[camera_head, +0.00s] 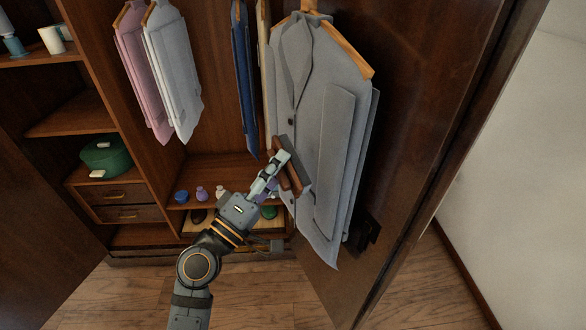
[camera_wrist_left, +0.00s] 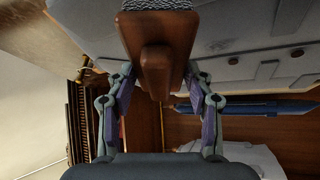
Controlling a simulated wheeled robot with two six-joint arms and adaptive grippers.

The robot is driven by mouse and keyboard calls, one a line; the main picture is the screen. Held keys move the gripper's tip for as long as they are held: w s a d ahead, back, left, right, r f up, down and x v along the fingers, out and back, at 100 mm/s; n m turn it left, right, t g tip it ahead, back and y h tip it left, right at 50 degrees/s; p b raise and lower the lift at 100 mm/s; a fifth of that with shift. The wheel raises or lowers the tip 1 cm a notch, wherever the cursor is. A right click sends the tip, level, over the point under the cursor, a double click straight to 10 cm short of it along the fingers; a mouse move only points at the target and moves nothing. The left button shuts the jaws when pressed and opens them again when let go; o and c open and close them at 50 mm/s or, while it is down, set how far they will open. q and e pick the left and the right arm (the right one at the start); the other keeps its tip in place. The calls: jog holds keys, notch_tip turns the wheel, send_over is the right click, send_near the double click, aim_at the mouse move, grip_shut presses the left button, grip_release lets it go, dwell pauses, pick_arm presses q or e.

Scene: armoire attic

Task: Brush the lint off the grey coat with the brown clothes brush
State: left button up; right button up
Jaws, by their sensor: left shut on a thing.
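The grey coat (camera_head: 300,110) hangs on a wooden hanger (camera_head: 345,52) at the inside of the open armoire door. My left gripper (camera_head: 272,176) is shut on the brown clothes brush (camera_head: 292,176) at the lower front of the coat. The brush's dark bristle side faces the coat; I cannot tell whether it touches. In the left wrist view the brush (camera_wrist_left: 158,38) has its grip between my fingers, bristles toward the grey coat (camera_wrist_left: 250,68). I cannot make out lint for sure. My right gripper is not in view.
Pink (camera_head: 140,70) and pale (camera_head: 172,65) shirts and a dark blue garment (camera_head: 243,80) hang inside the armoire. Small bottles (camera_head: 201,193) and shoes stand low inside. The floor (camera_head: 115,290) in front is clear.

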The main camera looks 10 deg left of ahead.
pick_arm(q)
jog(key=shift+s+a+r, duration=0.1)
jog(key=shift+s+a, duration=0.2)
jog(key=shift+a, duration=0.15)
jog(key=shift+s+a, duration=0.95)
jog(key=shift+a, duration=0.25)
jog(key=shift+d, duration=0.1)
